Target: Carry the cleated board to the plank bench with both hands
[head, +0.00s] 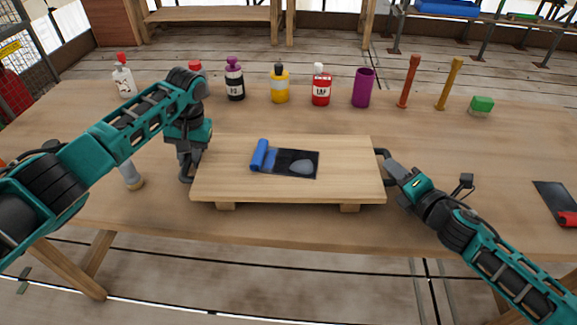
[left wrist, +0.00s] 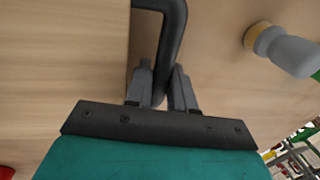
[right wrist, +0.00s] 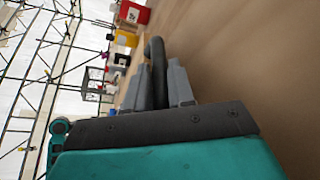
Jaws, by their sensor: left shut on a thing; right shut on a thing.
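The cleated board (head: 225,180) is a pale wooden board with two cleats beneath and a dark handle at each end. It is level over the front of the worktable; I cannot tell whether its cleats touch the tabletop. My left gripper (head: 186,170) is shut on the left handle, which also shows in the left wrist view (left wrist: 174,40). My right gripper (head: 391,167) is shut on the right handle, seen in the right wrist view (right wrist: 155,55). A blue roller (head: 260,156) and a dark plate (head: 300,163) with a grey patch lie on the board. A plank-topped wooden bench (head: 213,14) stands far back.
Open floor lies behind.

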